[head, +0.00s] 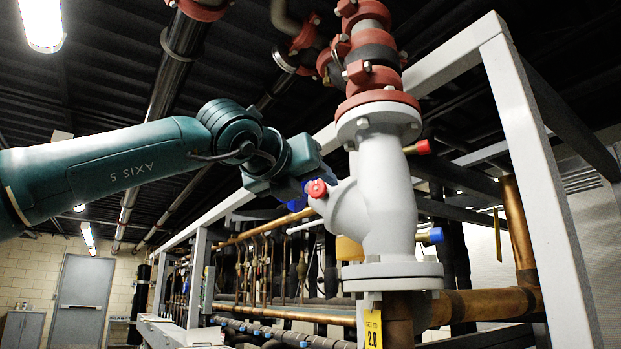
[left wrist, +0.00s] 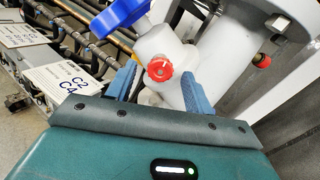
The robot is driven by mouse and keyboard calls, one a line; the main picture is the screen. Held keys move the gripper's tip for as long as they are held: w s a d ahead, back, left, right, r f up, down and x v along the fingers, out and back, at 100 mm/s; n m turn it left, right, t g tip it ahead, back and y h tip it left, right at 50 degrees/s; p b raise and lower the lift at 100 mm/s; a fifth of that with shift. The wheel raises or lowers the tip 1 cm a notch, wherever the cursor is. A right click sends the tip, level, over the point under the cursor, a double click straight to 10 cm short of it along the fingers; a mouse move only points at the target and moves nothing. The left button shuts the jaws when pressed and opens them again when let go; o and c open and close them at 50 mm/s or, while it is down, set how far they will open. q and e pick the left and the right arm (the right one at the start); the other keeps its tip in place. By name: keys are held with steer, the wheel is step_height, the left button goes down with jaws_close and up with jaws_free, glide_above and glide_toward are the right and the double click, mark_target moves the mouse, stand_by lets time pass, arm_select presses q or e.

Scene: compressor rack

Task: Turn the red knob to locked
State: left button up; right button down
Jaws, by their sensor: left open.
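The red knob (head: 316,188) sits on the side branch of a white valve body (head: 387,190) in the head view. In the left wrist view the red knob (left wrist: 160,69) faces the camera and has a white mark on its face. My left gripper (left wrist: 158,88) is open, with one blue finger on each side of the knob and visible gaps between. In the head view my left gripper (head: 303,182) is beside the knob, its fingers partly hidden. A blue handle (left wrist: 119,17) is just above the knob in the wrist view. My right gripper is not in view.
A grey-white frame post (head: 540,180) stands right of the valve. Another red cap (head: 418,147) and a blue cap (head: 431,235) stick out on the valve's right. Copper pipes (head: 490,305) run below. A yellow tag (head: 373,329) hangs under the flange.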

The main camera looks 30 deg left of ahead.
arm_select(q)
steer(key=shift+w, duration=0.3)
steer(key=shift+c, duration=0.4)
steer(key=c, duration=0.9)
